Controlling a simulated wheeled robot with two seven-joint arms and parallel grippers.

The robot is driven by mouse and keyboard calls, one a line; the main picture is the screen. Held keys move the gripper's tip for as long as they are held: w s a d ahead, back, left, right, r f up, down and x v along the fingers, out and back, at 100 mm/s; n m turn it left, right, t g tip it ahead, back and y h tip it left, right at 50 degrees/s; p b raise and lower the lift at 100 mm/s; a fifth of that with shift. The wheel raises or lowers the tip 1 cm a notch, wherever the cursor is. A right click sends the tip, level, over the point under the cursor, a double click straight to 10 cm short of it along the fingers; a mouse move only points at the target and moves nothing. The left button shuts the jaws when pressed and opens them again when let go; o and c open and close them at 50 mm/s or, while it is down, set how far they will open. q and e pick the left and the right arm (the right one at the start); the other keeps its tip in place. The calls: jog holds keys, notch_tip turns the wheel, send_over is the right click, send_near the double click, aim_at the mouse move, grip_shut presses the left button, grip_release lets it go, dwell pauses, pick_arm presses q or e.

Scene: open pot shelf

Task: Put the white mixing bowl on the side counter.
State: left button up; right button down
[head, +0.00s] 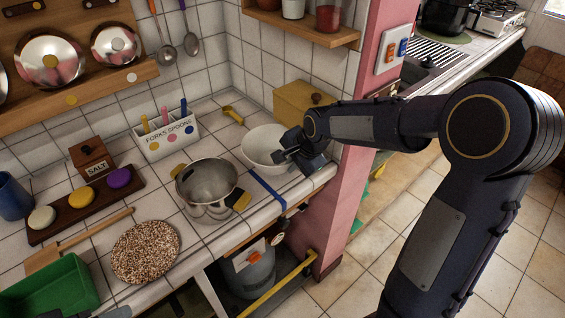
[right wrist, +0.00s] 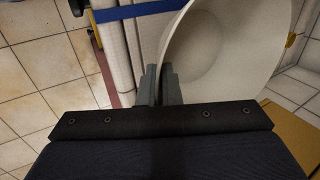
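The white mixing bowl (head: 262,143) is at the right end of the tiled counter (head: 208,240), by a blue strip (head: 268,190). It looks upright; I cannot tell if its base touches the counter. My right gripper (head: 287,155) is at the bowl's right rim. In the right wrist view, its two fingers (right wrist: 164,85) are close together with the rim of the bowl (right wrist: 225,45) between them. Another counter (head: 470,47) runs behind the pink post at the upper right.
A steel pot (head: 207,181) stands just left of the bowl, and a yellow box (head: 300,102) behind it. The pink post (head: 345,190) rises close to my right forearm. A utensil holder (head: 167,137) and speckled round mat (head: 145,252) are farther left.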

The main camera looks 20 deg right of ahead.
jog(key=w, duration=0.1)
jog(key=w+a, duration=0.1)
jog(key=w, duration=0.1)
jog(key=shift+f+p, duration=0.4)
jog(key=shift+f, duration=1.35)
jog(key=shift+f, duration=0.25)
jog(key=c, duration=1.6)
grip_release()
jog(key=shift+r, duration=0.1)
